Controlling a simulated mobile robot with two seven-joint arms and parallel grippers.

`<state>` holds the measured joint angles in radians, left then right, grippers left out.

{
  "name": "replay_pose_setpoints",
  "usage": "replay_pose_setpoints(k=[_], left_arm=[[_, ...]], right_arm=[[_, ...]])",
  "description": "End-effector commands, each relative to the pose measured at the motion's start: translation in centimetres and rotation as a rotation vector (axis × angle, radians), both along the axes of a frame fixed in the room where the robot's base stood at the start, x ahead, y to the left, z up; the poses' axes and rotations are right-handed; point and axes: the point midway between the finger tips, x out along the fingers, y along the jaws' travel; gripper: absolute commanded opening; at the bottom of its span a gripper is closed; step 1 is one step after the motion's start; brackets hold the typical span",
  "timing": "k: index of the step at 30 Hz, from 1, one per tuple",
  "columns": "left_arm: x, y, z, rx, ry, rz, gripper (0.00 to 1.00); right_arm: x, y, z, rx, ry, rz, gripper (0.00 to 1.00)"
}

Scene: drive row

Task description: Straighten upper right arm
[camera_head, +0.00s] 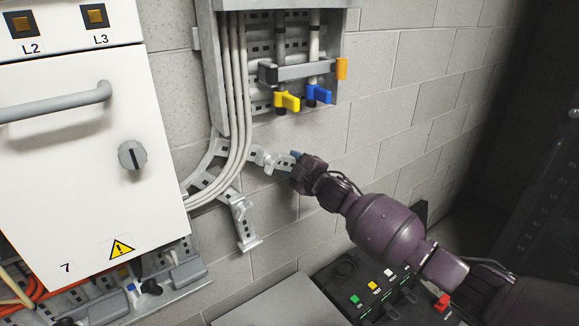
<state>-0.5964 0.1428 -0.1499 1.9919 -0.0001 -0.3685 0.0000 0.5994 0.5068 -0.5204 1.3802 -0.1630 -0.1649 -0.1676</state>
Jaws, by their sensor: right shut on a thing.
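A grey slotted metal bracket is fixed to the block wall below the cable duct. Its upper right arm (266,159) runs right from the cables, with a kinked, uneven outline. A lower arm (242,217) of the bracket hangs down and ends in a small foot. My right gripper (294,163) is at the outer end of the upper right arm and shut on it. The gripper and its wrist hide that end, so its exact angle cannot be told. My left gripper is not in view.
Pale cables (235,110) curve down beside the bracket. A white cabinet (75,190) stands left. A button panel (372,290) lies below my right arm. Bare wall (390,120) is to the right.

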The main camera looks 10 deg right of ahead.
Motion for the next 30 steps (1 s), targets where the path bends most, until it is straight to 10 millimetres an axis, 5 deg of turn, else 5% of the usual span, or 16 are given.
replay_pose_setpoints(k=[12,13,17,30], left_arm=[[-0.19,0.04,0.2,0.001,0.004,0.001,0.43],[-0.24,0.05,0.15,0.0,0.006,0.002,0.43],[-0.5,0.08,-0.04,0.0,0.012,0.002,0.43],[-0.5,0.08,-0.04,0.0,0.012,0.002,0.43]], right_arm=[[0.15,-0.27,0.51,-0.053,-0.024,-0.001,0.01],[0.15,-0.28,0.52,-0.053,-0.024,-0.001,0.48],[0.14,-0.25,0.49,-0.05,-0.022,-0.001,0.68],[-0.69,-0.61,0.35,-0.046,-0.019,0.0,0.69]])
